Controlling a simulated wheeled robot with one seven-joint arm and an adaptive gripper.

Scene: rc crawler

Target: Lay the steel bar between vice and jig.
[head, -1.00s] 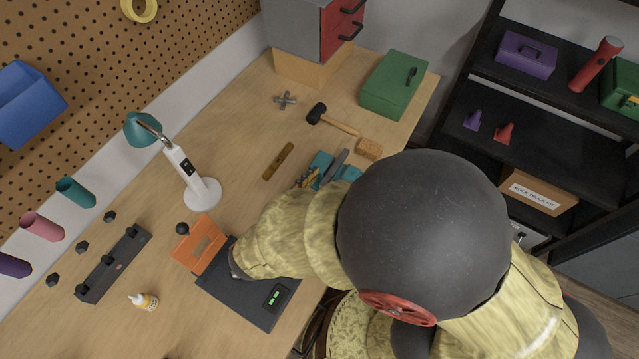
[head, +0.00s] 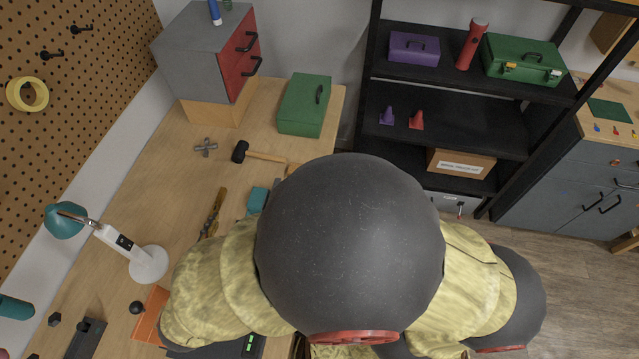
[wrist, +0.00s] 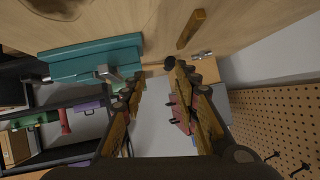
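The teal vice (wrist: 110,52) fills the upper left of the wrist view, with a grey metal piece (wrist: 107,73) at it; I cannot tell whether this is the steel bar. In the head view only part of the vice (head: 257,200) shows beside my arm. An orange plate (head: 150,318) shows at the lower left, partly hidden by my arm; I cannot tell whether it is the jig. My gripper (wrist: 154,72) is open, with nothing seen between its fingers. In the head view it is near the brown bar, mostly hidden by my arm.
A brown bar (wrist: 191,28) lies on the bench. A black hammer (head: 241,152), a cross wrench (head: 206,147) and a green toolbox (head: 305,104) are farther back. A white lamp (head: 148,264) stands at left. A black shelf (head: 450,128) is at right.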

